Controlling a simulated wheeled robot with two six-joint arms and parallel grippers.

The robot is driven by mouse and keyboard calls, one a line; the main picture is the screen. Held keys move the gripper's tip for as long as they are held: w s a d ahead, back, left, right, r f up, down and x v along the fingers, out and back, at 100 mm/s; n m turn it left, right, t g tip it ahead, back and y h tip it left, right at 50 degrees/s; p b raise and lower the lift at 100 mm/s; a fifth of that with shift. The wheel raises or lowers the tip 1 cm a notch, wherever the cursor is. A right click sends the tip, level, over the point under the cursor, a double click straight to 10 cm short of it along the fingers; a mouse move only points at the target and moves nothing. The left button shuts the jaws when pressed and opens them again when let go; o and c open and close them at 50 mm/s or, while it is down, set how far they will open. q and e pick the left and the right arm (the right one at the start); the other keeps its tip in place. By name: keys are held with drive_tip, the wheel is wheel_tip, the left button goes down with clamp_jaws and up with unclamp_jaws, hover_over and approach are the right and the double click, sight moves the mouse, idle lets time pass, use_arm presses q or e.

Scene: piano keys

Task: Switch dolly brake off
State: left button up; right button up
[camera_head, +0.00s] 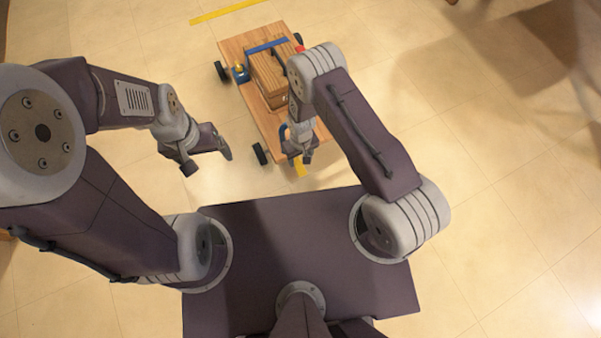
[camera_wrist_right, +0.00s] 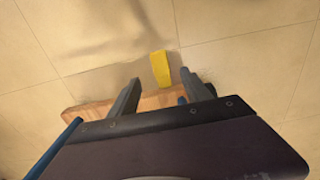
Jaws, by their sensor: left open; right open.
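The wooden dolly (camera_head: 238,46) stands on the tiled floor with dark wheels at its corners. A yellow tab (camera_head: 300,170), which looks like the brake pedal, sticks out past its near edge. The tab also shows in the right wrist view (camera_wrist_right: 161,68), beyond the dolly's edge (camera_wrist_right: 95,110). My right gripper (camera_head: 300,158) is open over that near edge. In its wrist view the yellow tab appears between the open fingers (camera_wrist_right: 161,88); I cannot tell whether they touch it. My left gripper (camera_head: 208,160) is open and empty, left of the dolly.
A wooden crate (camera_head: 266,76) sits on the dolly under a blue bar or strap (camera_head: 266,46). A small blue and yellow part (camera_head: 240,72) is at the dolly's left edge. A yellow stripe (camera_head: 228,11) marks the floor behind. The floor at right (camera_head: 470,160) is clear.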

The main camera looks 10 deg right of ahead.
sight(301, 169)
wheel_tip(301, 169, down, 9)
drive_tip(key=b, duration=0.6)
drive_tip(key=shift+f, duration=0.2)
drive_tip(key=shift+r, duration=0.1)
clamp_jaws()
idle(0.9)
